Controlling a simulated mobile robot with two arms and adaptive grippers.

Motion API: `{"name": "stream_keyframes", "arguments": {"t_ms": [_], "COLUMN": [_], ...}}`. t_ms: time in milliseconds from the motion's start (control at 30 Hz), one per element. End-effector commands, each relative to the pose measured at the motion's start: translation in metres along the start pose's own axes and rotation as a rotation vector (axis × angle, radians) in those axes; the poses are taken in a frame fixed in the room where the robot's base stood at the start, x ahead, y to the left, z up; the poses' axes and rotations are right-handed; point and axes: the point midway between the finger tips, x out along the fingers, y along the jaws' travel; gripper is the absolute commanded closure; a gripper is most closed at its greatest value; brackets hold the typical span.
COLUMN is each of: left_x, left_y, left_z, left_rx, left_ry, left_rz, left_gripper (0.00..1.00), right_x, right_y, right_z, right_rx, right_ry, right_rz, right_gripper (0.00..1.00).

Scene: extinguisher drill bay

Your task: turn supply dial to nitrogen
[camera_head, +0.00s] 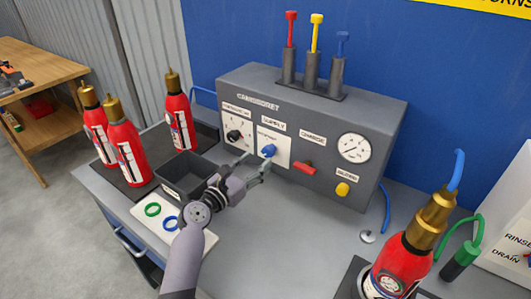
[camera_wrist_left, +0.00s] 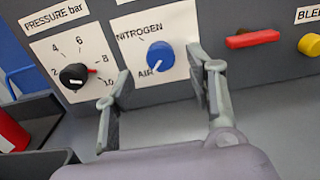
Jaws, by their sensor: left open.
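The blue supply dial (camera_head: 268,151) is on the front of the grey charging cabinet (camera_head: 370,112), on a white plate under the word SUPPLY. In the left wrist view the supply dial (camera_wrist_left: 160,55) has its white mark pointing down-left toward AIR, with NITROGEN printed at the upper left. My left gripper (camera_head: 256,168) is open in front of the dial. In the left wrist view the fingers of my left gripper (camera_wrist_left: 166,82) stand apart on either side of the dial's plate, and nothing is between them. I cannot tell whether they touch the panel. My right gripper is not in view.
The black pressure dial (camera_wrist_left: 74,77) is left of the supply dial. A red lever (camera_head: 304,168) and a yellow bleed knob (camera_head: 342,189) are to the right. A dark bin (camera_head: 168,187) and red extinguishers (camera_head: 127,150) stand to the left. A brass-topped extinguisher (camera_head: 402,258) is at front right.

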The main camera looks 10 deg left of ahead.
Motion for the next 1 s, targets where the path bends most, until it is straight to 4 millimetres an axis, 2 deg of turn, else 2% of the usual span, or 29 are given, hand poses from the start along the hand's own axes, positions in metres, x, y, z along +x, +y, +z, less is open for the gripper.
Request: {"name": "stream_keyframes", "arguments": {"t_ms": [100, 333, 700, 1000], "left_x": [0.025, 0.052, 0.058, 0.057], "left_y": [0.000, 0.000, 0.000, 0.000], "left_z": [0.001, 0.000, 0.000, 0.000], "left_rx": [0.000, 0.000, 0.000, 0.000], "left_ry": [-0.001, 0.000, 0.000, 0.000], "left_rz": [-0.001, -0.001, 0.000, 0.000], "left_gripper": [0.49, 0.49, 0.49, 0.69], "right_x": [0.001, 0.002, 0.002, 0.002], "right_y": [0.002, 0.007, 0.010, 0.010], "right_z": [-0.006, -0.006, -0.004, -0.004], "right_rx": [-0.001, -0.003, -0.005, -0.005], "right_ry": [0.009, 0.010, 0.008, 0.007], "right_rz": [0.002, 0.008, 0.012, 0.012], "right_gripper": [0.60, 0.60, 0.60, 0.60]}}
